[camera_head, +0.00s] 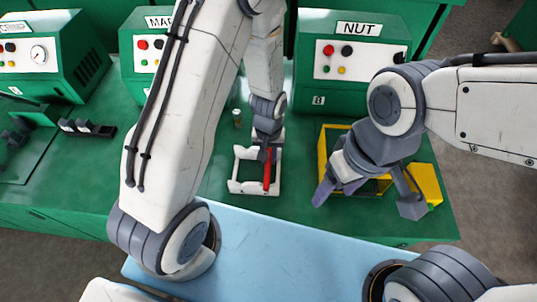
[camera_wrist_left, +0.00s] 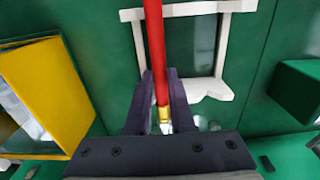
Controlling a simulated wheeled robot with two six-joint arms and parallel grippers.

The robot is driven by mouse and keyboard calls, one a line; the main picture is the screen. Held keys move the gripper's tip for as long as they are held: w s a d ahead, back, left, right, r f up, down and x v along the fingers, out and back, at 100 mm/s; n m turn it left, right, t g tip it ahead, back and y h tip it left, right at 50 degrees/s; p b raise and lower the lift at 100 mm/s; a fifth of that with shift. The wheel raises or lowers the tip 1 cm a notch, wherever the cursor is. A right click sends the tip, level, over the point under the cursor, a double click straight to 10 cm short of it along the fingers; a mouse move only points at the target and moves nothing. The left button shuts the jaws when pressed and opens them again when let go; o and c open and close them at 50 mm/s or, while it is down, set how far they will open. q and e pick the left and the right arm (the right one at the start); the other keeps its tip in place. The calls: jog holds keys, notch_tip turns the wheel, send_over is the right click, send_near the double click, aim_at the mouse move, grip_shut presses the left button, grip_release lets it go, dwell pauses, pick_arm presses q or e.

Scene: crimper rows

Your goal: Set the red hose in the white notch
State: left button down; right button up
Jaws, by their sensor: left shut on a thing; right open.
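The red hose (camera_head: 267,172) is in my left gripper (camera_head: 265,151), which is shut on it. The left wrist view shows the hose (camera_wrist_left: 155,45) running between the two dark fingers (camera_wrist_left: 160,100), with a brass-coloured end near the palm. The white notched frame (camera_head: 236,186) lies on the green bench below. The hose is over the frame's right side in the head view; the left wrist view shows it crossing the frame's end bar (camera_wrist_left: 190,9). I cannot tell whether it touches the frame. My right gripper (camera_head: 337,188) is open and empty, above the yellow crate.
The yellow crate (camera_head: 322,155) stands right of the frame. A green machine labelled NUT (camera_head: 357,58) is behind, with other green machines (camera_head: 45,60) to the left. A small jar (camera_head: 237,117) stands behind the frame.

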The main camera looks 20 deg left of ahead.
pick_arm(q)
jog(key=shift+f+b, duration=0.3)
jog(key=shift+f, duration=0.5)
jog(key=c, duration=0.7)
grip_release()
jog(key=shift+r, duration=0.1)
notch_tip(320, 180, up, 10)
jog(key=shift+r, duration=0.15)
